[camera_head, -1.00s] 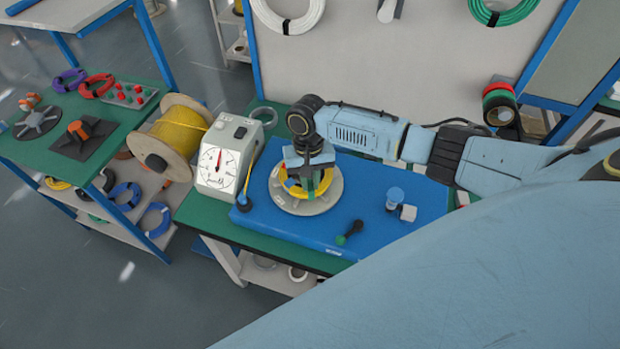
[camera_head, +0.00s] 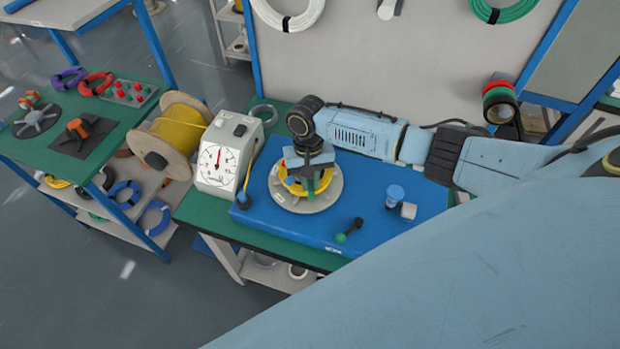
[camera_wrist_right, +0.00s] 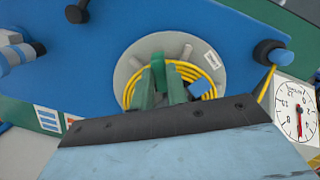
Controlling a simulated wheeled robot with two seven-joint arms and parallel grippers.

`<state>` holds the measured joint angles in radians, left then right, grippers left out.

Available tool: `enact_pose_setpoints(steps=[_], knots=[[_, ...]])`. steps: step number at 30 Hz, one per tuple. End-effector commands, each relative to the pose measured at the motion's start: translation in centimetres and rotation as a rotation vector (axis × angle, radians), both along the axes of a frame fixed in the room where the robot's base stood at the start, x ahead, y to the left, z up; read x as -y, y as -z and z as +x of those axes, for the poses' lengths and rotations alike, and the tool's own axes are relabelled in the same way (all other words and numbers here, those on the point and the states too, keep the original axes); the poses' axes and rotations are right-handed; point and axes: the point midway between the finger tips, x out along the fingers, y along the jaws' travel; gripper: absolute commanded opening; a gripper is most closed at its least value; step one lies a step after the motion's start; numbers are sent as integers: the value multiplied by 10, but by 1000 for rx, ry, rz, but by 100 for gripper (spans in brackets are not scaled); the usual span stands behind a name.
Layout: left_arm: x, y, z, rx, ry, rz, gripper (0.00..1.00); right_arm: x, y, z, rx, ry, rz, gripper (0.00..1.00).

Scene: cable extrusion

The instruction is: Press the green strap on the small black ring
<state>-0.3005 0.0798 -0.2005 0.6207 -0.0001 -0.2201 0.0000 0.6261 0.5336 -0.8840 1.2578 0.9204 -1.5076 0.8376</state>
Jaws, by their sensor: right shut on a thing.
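My right gripper (camera_head: 308,178) is over the yellow cable coil (camera_head: 327,180) on the round grey plate (camera_head: 333,196). It is shut, with green material at its fingers; the green strap (camera_wrist_right: 158,76) seems to be there, but I cannot tell strap from fingers well. In the right wrist view, the yellow coil (camera_wrist_right: 211,75) curves around the green parts, and the grey plate (camera_wrist_right: 135,62) lies beneath. I cannot pick out a small black ring at the coil. My left gripper does not show.
The plate sits on a blue base (camera_head: 290,226) with a green-tipped lever (camera_head: 349,231) and a blue-topped post (camera_head: 394,196). A white dial box (camera_head: 222,160) and a yellow cable spool (camera_head: 177,133) stand left. My pale blue arm covers the lower right.

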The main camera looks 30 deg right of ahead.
Motion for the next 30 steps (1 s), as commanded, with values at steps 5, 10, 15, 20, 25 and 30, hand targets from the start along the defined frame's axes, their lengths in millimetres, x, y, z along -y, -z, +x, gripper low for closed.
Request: enact_pose_setpoints(steps=[5, 10, 15, 20, 25, 30], knots=[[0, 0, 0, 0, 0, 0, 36, 0, 1, 0, 0, 0, 0, 2], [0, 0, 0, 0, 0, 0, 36, 0, 1, 0, 0, 0, 0, 2], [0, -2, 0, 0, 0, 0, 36, 0, 1, -1, -1, 0, 0, 2], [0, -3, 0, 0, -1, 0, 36, -1, 2, -1, -1, 0, -1, 2], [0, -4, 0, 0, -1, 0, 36, -1, 2, -1, -2, 0, 0, 2], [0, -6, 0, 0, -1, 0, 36, 0, 3, -2, -3, 0, -1, 2]])
